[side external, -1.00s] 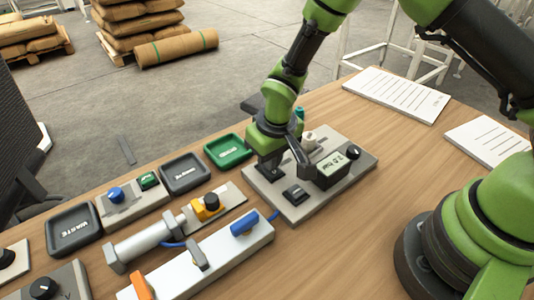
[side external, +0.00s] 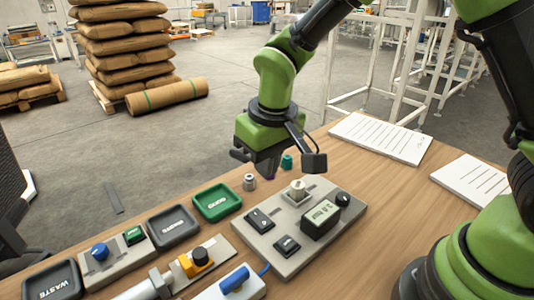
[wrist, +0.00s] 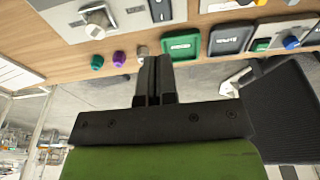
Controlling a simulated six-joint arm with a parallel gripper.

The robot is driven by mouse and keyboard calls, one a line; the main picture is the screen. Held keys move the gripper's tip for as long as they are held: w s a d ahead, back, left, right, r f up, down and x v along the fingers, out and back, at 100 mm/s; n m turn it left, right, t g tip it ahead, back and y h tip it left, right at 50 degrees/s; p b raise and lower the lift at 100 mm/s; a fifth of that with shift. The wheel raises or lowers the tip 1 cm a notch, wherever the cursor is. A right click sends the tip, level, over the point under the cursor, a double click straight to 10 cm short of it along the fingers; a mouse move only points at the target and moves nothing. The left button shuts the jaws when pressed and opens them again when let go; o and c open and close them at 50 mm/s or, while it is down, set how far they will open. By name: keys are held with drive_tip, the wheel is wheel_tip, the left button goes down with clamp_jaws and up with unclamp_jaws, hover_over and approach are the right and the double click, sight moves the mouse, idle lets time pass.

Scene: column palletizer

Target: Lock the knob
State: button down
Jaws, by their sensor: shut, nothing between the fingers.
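A grey control panel (side external: 262,240) lies on the wooden table. It carries a pale upright knob (side external: 298,189) on a light plate, a small black knob (side external: 343,198), a display box (side external: 320,220) and two dark rocker switches. The pale knob also shows at the upper left of the wrist view (wrist: 97,24). My gripper (side external: 266,172) is above and behind the panel's far edge, apart from every knob. In the wrist view its fingers (wrist: 153,82) are together and empty. Which knob the task means is not marked.
Small grey (side external: 249,182), teal (side external: 287,161) and purple (wrist: 119,58) pieces stand behind the panel. Paper sheets (side external: 381,138) lie right.

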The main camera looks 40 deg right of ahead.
sight(254, 213)
drive_tip(key=shift+s+r, duration=0.15)
drive_tip(key=shift+r, duration=0.7)
drive_tip(key=shift+w, duration=0.7)
drive_tip(key=shift+f, duration=0.1)
drive_tip(key=f, duration=0.4)
drive_tip(key=w+f, duration=0.1)
drive_tip(key=f, duration=0.7)
drive_tip(key=shift+w+f, duration=0.15)
drive_tip(key=shift+w, duration=0.25)
drive_tip(key=shift+w+f, duration=0.2)
drive_tip(key=shift+f, duration=0.5)
